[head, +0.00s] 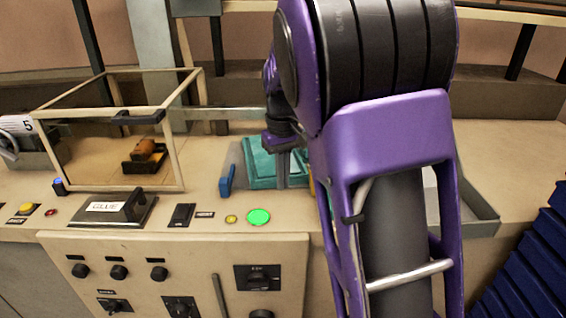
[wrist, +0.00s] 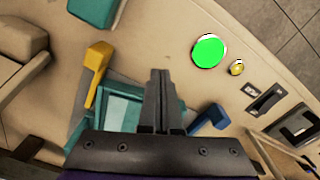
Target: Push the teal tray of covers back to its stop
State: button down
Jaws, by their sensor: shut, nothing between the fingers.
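The teal tray (head: 258,160) sits on the beige worktop, partly behind my gripper and arm in the head view. In the wrist view the teal tray (wrist: 120,108) shows beside and behind my fingers, between a yellow block (wrist: 96,68) and a blue block (wrist: 208,120). The blue block (head: 226,180) stands at its left in the head view. My gripper (head: 283,185) is shut and empty, pointing down at the tray's near side. Its fingertips (wrist: 160,74) are together. I cannot tell whether they touch the tray. My arm hides the tray's right side, and its contents are not clear.
A lit green button (head: 259,217) and a small yellow button (head: 231,219) lie in front. A grey tray (head: 482,212) is at right. Bare worktop shows at far right.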

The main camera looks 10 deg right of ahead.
aim_at(261, 166)
jog(key=f, duration=0.3)
jog(key=shift+w, duration=0.3)
jog(key=shift+w+a, duration=0.15)
jog(key=shift+w, duration=0.45)
jog(key=shift+w+a, duration=0.15)
jog(key=shift+w, duration=0.4)
jog(key=shift+w+a, duration=0.15)
jog(key=shift+w, duration=0.4)
jog(key=shift+r, duration=0.1)
